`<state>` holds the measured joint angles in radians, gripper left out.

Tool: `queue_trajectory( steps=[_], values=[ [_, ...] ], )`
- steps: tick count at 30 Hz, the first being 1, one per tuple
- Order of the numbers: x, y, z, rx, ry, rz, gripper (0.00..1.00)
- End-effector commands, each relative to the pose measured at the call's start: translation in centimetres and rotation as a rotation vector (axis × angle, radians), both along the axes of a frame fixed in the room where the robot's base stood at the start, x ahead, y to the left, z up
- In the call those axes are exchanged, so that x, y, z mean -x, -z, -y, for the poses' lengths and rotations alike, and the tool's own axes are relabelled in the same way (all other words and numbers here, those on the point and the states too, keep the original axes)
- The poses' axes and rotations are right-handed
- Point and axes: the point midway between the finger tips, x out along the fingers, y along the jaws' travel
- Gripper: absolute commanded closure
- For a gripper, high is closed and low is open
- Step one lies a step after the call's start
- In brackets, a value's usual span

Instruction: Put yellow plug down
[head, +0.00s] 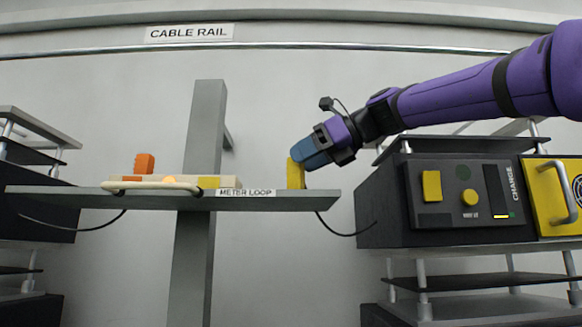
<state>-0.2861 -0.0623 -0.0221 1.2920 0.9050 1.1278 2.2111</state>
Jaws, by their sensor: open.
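The yellow plug (295,173) stands upright on the grey shelf (270,203) near its right end, to the right of the METER LOOP label. My gripper (301,158) is at the plug, coming in from the upper right. Its jaws are open, with the fingertips close around or against the plug's upper part. The gripper's body hides part of the plug's right side, so I cannot tell whether a finger touches it.
An orange plug (144,163) stands on the shelf's left part, behind a cream block (195,182) with orange and yellow patches. A black cable (340,232) hangs from the shelf's right end.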

Motion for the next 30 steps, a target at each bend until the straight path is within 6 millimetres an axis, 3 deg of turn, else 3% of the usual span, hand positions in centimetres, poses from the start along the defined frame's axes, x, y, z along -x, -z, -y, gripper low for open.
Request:
queue_trajectory(
  steps=[6,12,30],
  values=[
    [1.6,-1.7,3.7,-0.001,0.003,0.001,0.47],
    [2.6,-2.6,5.7,0.001,0.001,0.002,0.47],
    [2.9,-2.8,6.3,0.000,0.000,0.000,0.47]
  ],
)
